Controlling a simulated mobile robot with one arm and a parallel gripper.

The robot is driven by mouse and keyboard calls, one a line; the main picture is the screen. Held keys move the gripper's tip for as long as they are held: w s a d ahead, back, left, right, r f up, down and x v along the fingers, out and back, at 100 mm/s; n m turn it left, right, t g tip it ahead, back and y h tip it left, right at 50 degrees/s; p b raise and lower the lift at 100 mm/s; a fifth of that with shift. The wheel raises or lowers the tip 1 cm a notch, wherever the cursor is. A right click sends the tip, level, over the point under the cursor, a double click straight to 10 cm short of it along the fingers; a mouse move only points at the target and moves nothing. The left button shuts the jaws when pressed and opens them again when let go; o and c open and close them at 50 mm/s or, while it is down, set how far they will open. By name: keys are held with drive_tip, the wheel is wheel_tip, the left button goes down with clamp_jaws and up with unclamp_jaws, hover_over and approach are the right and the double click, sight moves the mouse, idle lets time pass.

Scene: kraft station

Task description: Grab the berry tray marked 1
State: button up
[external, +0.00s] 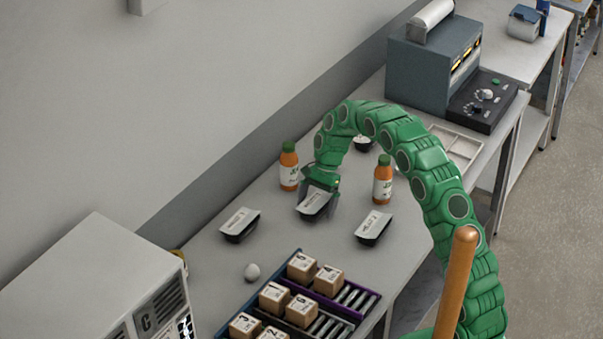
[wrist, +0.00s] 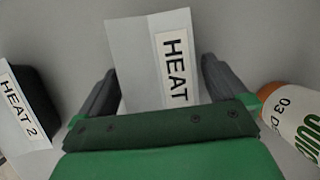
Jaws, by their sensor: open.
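Several black trays with pale lids lie on the grey table. My gripper (external: 318,186) is above the middle tray (external: 314,206). In the wrist view my gripper (wrist: 160,70) is open, with one dark finger on each side of this tray's lid (wrist: 136,60). Its label reads "HEAT"; anything after that is hidden by the gripper, so I cannot tell its number. A tray labelled "HEAT 2" (wrist: 22,108) lies at the left in the wrist view. Other trays lie at left (external: 240,224), right (external: 373,228) and behind my arm (external: 363,143). No berries are visible.
Orange bottles with green caps stand behind (external: 289,168) and right (external: 382,180) of my gripper; one shows close at the wrist view's right (wrist: 292,115). A machine (external: 432,65) stands farther back.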

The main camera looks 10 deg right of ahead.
drive_tip(key=shift+c, duration=0.3)
drive_tip(key=c, duration=1)
drive_tip(key=shift+o, duration=0.2)
